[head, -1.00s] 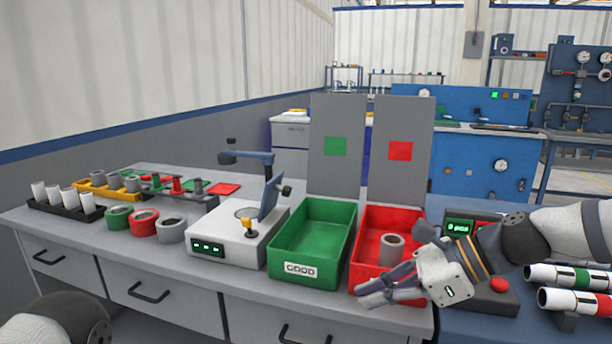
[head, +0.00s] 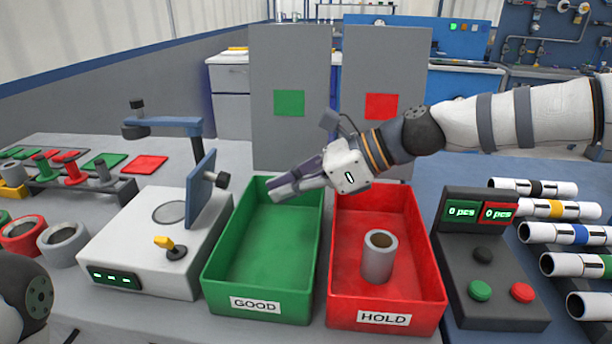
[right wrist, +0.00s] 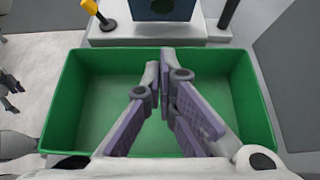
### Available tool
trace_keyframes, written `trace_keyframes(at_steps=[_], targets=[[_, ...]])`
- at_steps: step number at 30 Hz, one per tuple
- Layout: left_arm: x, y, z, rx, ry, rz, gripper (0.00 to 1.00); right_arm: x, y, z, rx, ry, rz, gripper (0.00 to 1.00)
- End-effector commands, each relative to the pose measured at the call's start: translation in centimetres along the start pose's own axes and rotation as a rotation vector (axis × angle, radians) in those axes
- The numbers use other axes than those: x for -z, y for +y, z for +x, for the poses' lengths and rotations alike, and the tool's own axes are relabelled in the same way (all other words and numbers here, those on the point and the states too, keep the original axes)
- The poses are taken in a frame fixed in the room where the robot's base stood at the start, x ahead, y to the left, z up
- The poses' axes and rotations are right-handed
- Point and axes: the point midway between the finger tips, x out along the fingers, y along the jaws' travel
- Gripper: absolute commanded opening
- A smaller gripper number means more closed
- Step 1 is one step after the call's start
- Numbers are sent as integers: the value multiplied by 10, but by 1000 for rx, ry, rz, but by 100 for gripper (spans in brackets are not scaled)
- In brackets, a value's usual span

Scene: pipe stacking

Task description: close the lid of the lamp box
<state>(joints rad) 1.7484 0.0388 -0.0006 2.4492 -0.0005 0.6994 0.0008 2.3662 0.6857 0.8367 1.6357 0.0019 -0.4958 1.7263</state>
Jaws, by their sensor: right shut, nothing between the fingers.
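The lamp box (head: 150,235) is a pale grey case with a green display on its front, a round disc on top and a yellow lever (head: 170,246). Its blue lid (head: 200,190) stands open, steeply tilted, at the right side of the top. My right gripper (head: 272,191) is shut and empty above the green GOOD box, to the right of the lid and apart from it. In the right wrist view the closed fingers (right wrist: 163,72) point across the green box toward the lamp box (right wrist: 160,36), with the lid (right wrist: 160,8) at the top edge. My left gripper is out of view.
The green GOOD box (head: 211,262) is empty. The red HOLD box (head: 337,290) holds a grey tube (head: 378,258). Two grey upright panels (head: 290,70) stand behind them. A button console (head: 490,265) and several white pipes (head: 570,262) are at right.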

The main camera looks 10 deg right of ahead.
Motion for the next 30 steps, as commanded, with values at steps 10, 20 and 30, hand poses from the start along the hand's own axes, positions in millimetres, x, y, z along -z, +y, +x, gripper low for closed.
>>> trace_keyframes(at_steps=[10,20,30], targets=[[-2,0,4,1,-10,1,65,-25,0,46,1,0,-3,0],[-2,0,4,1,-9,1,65,-30,0,49,2,-1,-2,0],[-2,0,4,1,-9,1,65,-36,-9,51,3,43,-5,0]])
